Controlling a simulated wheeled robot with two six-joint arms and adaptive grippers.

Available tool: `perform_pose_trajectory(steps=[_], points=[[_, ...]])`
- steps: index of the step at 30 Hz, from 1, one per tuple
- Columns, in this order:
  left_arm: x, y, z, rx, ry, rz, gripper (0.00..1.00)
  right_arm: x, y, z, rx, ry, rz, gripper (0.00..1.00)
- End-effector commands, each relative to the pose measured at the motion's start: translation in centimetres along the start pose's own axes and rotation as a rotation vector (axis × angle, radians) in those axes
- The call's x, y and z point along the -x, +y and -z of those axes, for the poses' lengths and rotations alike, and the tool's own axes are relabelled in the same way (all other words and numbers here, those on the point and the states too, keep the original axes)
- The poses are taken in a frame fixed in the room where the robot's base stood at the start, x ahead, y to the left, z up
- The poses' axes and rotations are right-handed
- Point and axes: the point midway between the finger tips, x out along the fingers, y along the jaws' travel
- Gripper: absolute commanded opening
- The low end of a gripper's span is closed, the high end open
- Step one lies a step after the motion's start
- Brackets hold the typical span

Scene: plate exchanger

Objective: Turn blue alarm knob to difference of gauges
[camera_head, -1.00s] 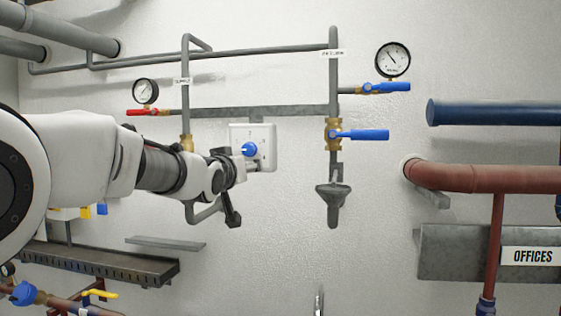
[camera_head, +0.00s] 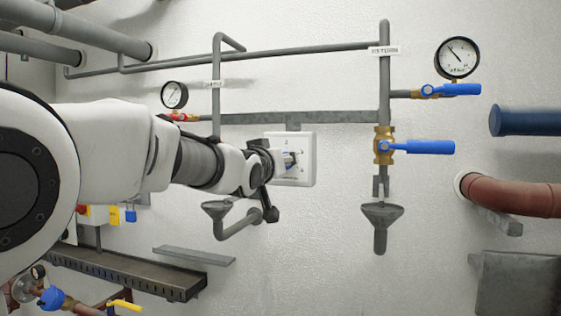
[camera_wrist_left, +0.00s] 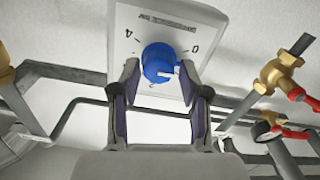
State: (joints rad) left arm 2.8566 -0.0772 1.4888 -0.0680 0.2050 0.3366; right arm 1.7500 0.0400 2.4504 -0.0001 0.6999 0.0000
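The blue alarm knob (camera_wrist_left: 158,64) sits on a white panel (camera_wrist_left: 205,30) marked 0, 2 and 4, upside down in the left wrist view. A pale mark on the knob points right there. My left gripper (camera_wrist_left: 160,74) is open, with one finger on each side of the knob; I cannot tell whether they touch it. In the head view the panel (camera_head: 305,160) is on the wall and my left gripper (camera_head: 281,161) largely hides the knob. The left gauge (camera_head: 174,95) and right gauge (camera_head: 457,58) have dark needles; their values are too small to read. My right gripper is out of view.
A red-handled valve (camera_head: 183,118) is by the left gauge. Blue-handled valves (camera_head: 415,147) (camera_head: 450,90) are on the right pipe. Drain funnels (camera_head: 381,215) (camera_head: 217,209) hang below. Bare wall lies between the panel and the right pipe.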

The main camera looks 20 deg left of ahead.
Motion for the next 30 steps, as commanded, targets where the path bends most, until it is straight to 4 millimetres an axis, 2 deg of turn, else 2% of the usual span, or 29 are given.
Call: perform_pose_trajectory(steps=[1, 3, 17, 30], points=[[0.0, 0.0, -0.1, 0.000, -0.001, 0.000, 0.17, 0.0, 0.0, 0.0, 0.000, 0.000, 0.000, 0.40], [0.0, 0.0, -0.1, 0.000, -0.001, 0.000, 0.00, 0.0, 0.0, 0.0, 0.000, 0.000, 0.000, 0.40], [-0.1, -0.1, -0.3, -0.060, -0.002, 0.001, 0.00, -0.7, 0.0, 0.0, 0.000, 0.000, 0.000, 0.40], [-0.1, -0.2, -0.6, -0.385, -0.002, 0.002, 0.00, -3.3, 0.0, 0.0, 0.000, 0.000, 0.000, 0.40]])
